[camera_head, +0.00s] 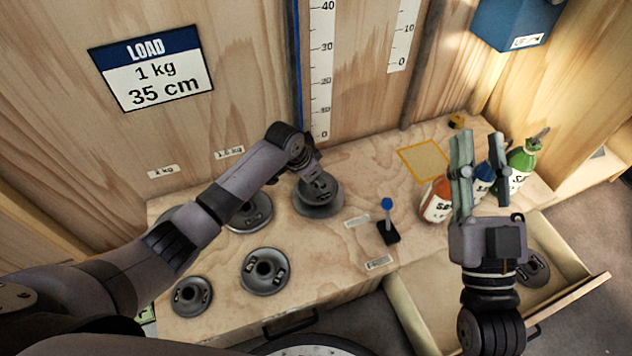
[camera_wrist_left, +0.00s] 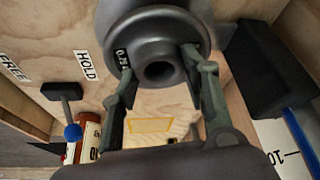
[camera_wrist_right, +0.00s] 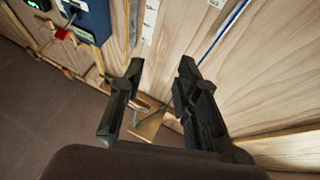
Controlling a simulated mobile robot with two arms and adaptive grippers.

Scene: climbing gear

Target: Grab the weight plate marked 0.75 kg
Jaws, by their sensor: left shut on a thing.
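A dark grey weight plate (camera_head: 318,205) with a raised hub is at the back of the wooden bench. It also shows in the left wrist view (camera_wrist_left: 155,22), where its label reads 0.7 with the last part hard to read. My left gripper (camera_head: 316,182) is shut on this plate's hub, one finger on each side. The left wrist view shows both fingertips (camera_wrist_left: 158,62) against the hub. I cannot tell whether the plate touches the bench. My right gripper (camera_head: 480,140) is open and empty, raised in front of the bottles; its fingers stand apart in the right wrist view (camera_wrist_right: 160,68).
Other plates lie on the bench (camera_head: 250,216), (camera_head: 265,271), (camera_head: 192,295); another (camera_head: 532,268) is in the open drawer (camera_head: 425,320). A blue-knobbed lever (camera_head: 387,215) stands right of the held plate. Bottles (camera_head: 436,203) stand at the right. A yellow outlined square (camera_head: 425,160) is bare.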

